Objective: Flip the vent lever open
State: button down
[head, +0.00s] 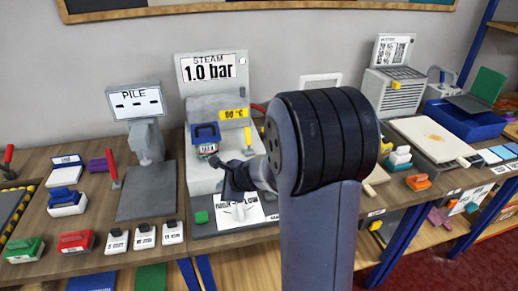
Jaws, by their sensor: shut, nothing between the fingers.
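The steam unit (215,100) stands against the wall and its display reads "STEAM 1.0 bar". A small yellow upright lever (248,136) sits at its right front, and a red handle shows partly behind its right side. I cannot tell for sure which of these is the vent lever. My gripper (232,196) is small and dark in the view, shut and empty, in front of the unit's lower part. It appears apart from the yellow lever, to its lower left. My arm's large dark joint hides what lies right of the unit.
A blue-topped block (206,138) stands on the unit. Left are the "PILE" gauge (138,105), a red-handled tool (112,165) and several white labelled blocks. A printed card (236,214) lies below my gripper. Right are a grey vented box (393,90) and a blue bin (465,122).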

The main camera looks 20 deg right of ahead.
aim_at(248, 135)
jog(key=z, duration=0.45)
jog(key=i+z, duration=0.45)
jog(key=i, duration=0.35)
